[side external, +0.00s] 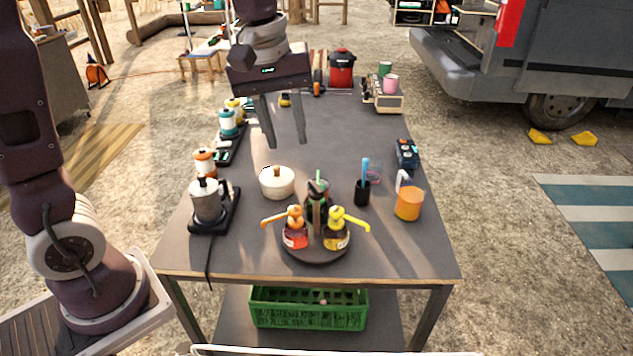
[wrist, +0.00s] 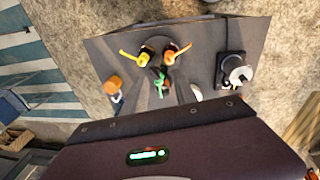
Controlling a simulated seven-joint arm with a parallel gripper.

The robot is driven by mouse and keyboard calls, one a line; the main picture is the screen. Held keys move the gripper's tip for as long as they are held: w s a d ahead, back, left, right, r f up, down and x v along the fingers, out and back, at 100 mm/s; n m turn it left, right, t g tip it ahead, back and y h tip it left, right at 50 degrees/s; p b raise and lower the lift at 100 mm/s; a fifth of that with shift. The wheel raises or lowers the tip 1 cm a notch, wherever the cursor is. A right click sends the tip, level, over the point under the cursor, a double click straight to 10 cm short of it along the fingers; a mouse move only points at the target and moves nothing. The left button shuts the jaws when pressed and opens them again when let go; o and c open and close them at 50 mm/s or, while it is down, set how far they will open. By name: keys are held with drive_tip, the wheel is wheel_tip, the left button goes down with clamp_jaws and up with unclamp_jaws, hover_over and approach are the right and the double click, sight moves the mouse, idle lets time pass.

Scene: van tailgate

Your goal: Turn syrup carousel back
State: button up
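The syrup carousel (side external: 315,259) is a round dark tray near the front edge of the table. It holds an orange-topped bottle (side external: 295,228), a yellow-topped bottle (side external: 337,230) and a dark bottle with a green pump (side external: 319,184), around a central post. The orange spout points left and the yellow one points right. In the wrist view the yellow (wrist: 143,55), orange (wrist: 171,54) and green (wrist: 160,82) pumps show from above. My gripper (side external: 286,144) is open and empty, fingers down, above the table behind the carousel and apart from it.
A cream lidded pot (side external: 277,184) stands behind-left of the carousel, and a moka pot (side external: 208,200) on a dark base at left. A black cup (side external: 362,193) and an orange jug (side external: 409,203) stand at right. The table's middle is clear.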

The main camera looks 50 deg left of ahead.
sight(317, 186)
drive_tip(key=w+f+n, duration=0.1)
drive_tip(key=w+f, duration=0.1)
drive_tip(key=w+a+f+n+g, duration=0.1)
drive_tip(key=w+f+n, duration=0.1)
drive_tip(key=w+f, duration=0.1)
drive_tip(key=w+f+n, duration=0.1)
drive_tip(key=w+f, duration=0.1)
drive_tip(key=shift+w+a+f+n+g, duration=0.15)
drive_tip(key=shift+w+f+n+g, duration=0.15)
drive_tip(key=shift+w+g, duration=0.1)
wheel_tip(317, 186, down, 7)
drive_tip(key=shift+w+f, duration=0.1)
drive_tip(key=shift+f, duration=0.1)
drive_tip(key=shift+c, duration=0.2)
clamp_jaws()
drive_tip(key=shift+r, duration=0.1)
idle(0.3)
